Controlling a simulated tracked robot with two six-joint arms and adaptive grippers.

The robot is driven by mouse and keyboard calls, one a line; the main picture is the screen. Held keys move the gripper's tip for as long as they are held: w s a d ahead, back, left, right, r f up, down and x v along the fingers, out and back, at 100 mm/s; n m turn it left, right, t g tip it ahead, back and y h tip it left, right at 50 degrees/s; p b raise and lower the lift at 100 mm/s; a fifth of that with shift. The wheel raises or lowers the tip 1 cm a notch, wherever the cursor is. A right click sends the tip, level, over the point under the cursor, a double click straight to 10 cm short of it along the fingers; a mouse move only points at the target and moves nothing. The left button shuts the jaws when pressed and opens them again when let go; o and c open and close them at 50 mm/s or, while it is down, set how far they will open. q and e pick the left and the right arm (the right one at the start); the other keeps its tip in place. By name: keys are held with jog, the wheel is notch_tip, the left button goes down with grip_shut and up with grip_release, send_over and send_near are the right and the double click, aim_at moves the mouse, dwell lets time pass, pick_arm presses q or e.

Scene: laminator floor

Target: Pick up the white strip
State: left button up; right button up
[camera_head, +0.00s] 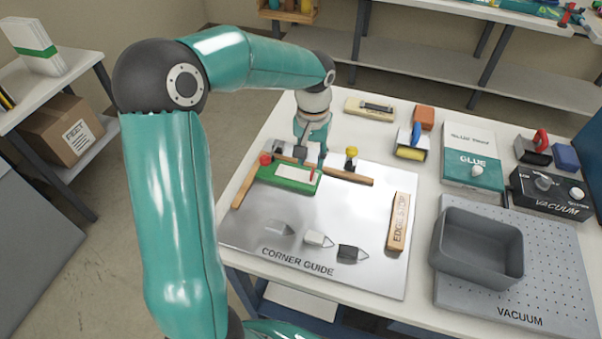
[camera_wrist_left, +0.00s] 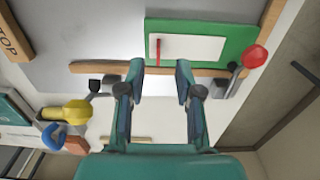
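A white strip (camera_head: 292,174) lies flat on a green board (camera_head: 270,180) at the back left of the metal corner-guide plate (camera_head: 330,210). In the left wrist view the white strip (camera_wrist_left: 192,48) shows as a pale rectangle on the green board (camera_wrist_left: 242,42), with a thin red piece (camera_wrist_left: 158,48) across its left part. My left gripper (camera_head: 309,158) is above the back edge of the board. In the left wrist view its two fingers (camera_wrist_left: 161,72) are apart, with nothing between them, close to the strip's near edge. My right gripper is out of view.
Wooden rails (camera_head: 350,177) with red and yellow knobs border the board. Three small tabs (camera_head: 318,239) and a wooden edge stop (camera_head: 399,221) lie on the plate. A grey bin (camera_head: 468,258) stands on the perforated vacuum plate (camera_head: 553,252) at right.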

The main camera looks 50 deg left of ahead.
aim_at(312, 171)
pick_arm(q)
jog(key=shift+w+f+p, duration=0.2)
jog(key=shift+f+p, duration=0.4)
jog(key=shift+f, duration=2.2)
grip_shut()
